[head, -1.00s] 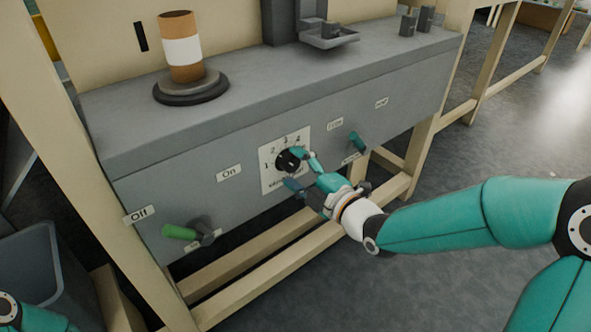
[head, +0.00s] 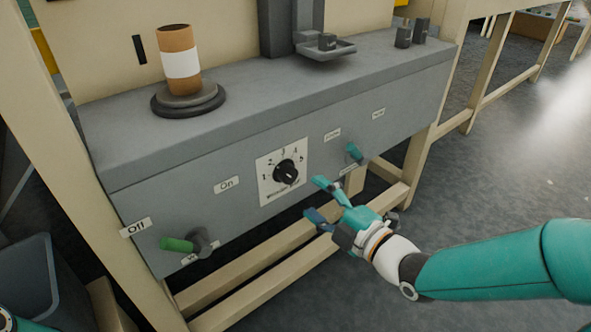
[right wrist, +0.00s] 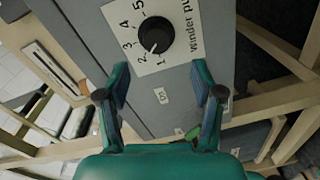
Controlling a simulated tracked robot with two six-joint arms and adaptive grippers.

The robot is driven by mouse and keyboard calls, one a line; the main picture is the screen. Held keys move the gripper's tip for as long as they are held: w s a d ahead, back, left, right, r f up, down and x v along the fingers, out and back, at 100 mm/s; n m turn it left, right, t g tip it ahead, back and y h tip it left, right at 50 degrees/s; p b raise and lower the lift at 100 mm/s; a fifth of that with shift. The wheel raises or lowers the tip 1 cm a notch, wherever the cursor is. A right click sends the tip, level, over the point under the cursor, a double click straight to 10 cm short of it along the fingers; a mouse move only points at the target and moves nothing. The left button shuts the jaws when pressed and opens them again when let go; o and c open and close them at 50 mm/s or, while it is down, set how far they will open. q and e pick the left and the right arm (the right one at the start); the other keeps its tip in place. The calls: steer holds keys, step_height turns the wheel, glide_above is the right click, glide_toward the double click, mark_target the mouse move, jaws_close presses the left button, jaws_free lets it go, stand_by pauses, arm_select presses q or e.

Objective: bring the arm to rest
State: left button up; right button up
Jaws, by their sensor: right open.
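My right gripper (head: 314,198) is open and empty, in front of the grey machine box (head: 140,160) and below and right of the dial. It also shows in the right wrist view (right wrist: 160,82), with its two fingers apart and the dial plate beyond them. The black knob (head: 286,172) sits on a white plate numbered 1 to 5 and stands clear of the fingers. The knob also shows in the right wrist view (right wrist: 157,36). My left gripper is not in view; only a bit of my left arm shows at the lower left corner.
A brown roll with a white band (head: 180,62) stands on top. Wooden rails (head: 290,262) run below. Open floor (head: 500,180) lies to the right.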

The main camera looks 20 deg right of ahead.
steer(key=s+a+f+m+g+p, duration=0.1)
steer(key=a+f+m+g, duration=0.1)
steer(key=f, duration=0.6)
steer(key=s+a+f+m+g+h+p, duration=0.1)
steer(key=a+f+m+g+p, duration=0.15)
steer(key=f, duration=0.55)
steer(key=s+a+f+m+g, duration=0.1)
steer(key=s+f+g, duration=0.15)
steer(key=f, duration=0.45)
steer(key=s+a+f+m+g+h+p, duration=0.1)
steer(key=s+f+m+g, duration=0.8)
steer(key=s+f+m, duration=0.5)
step_height(320, 180, up, 39)
steer(key=m+p, duration=0.1)
steer(key=p, duration=3.7)
steer(key=shift+a, duration=0.3)
steer(key=shift+f, duration=0.1)
